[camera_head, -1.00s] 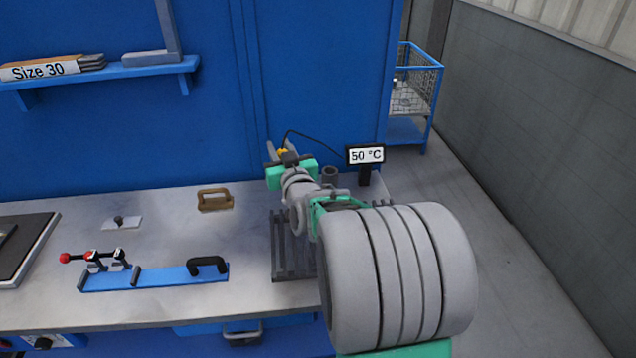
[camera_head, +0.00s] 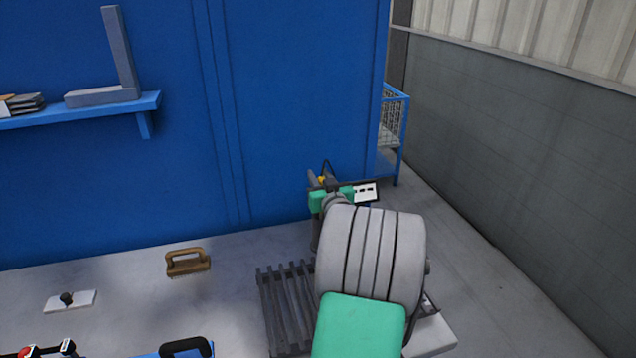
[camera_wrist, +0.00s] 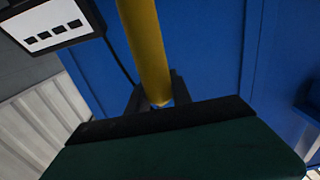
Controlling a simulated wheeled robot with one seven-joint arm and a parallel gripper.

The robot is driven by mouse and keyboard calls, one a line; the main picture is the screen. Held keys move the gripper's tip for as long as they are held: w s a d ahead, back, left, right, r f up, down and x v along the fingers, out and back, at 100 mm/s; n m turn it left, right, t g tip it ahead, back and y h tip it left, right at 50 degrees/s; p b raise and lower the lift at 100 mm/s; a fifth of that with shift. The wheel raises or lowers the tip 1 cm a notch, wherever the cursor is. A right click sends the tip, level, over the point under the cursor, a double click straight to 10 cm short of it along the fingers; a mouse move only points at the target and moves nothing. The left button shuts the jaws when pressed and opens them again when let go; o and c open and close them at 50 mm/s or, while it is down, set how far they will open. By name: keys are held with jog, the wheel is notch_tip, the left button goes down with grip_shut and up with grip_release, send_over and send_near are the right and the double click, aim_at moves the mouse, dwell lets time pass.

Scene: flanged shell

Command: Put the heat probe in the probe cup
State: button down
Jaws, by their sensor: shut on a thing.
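The heat probe has a yellow body, and a small part of it (camera_head: 322,180) shows at my gripper in the head view. In the wrist view the yellow probe (camera_wrist: 146,50) runs from the top edge down to my fingers. My gripper (camera_head: 318,178) is shut on it, above the right back part of the bench. A dark cable arches from the probe. The probe's lower end is not clear in either view. The probe cup cannot be seen now; my arm covers that part of the bench.
The display (camera_head: 367,192) stands just right of my gripper and also shows in the wrist view (camera_wrist: 45,28). A slatted grey rack (camera_head: 285,305) lies left of my arm. A brush (camera_head: 187,262) and a white plate with a knob (camera_head: 70,300) lie on the bench (camera_head: 120,265).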

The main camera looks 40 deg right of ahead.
jog(key=shift+f, duration=0.65)
jog(key=shift+f+b, duration=0.2)
jog(key=shift+b, duration=0.1)
jog(key=c, duration=1.1)
grip_release()
jog(key=shift+c, duration=0.2)
jog(key=shift+r, duration=0.1)
jog(key=shift+r+p, duration=0.2)
jog(key=shift+p, duration=0.2)
jog(key=b+v, duration=0.3)
jog(key=v, duration=0.9)
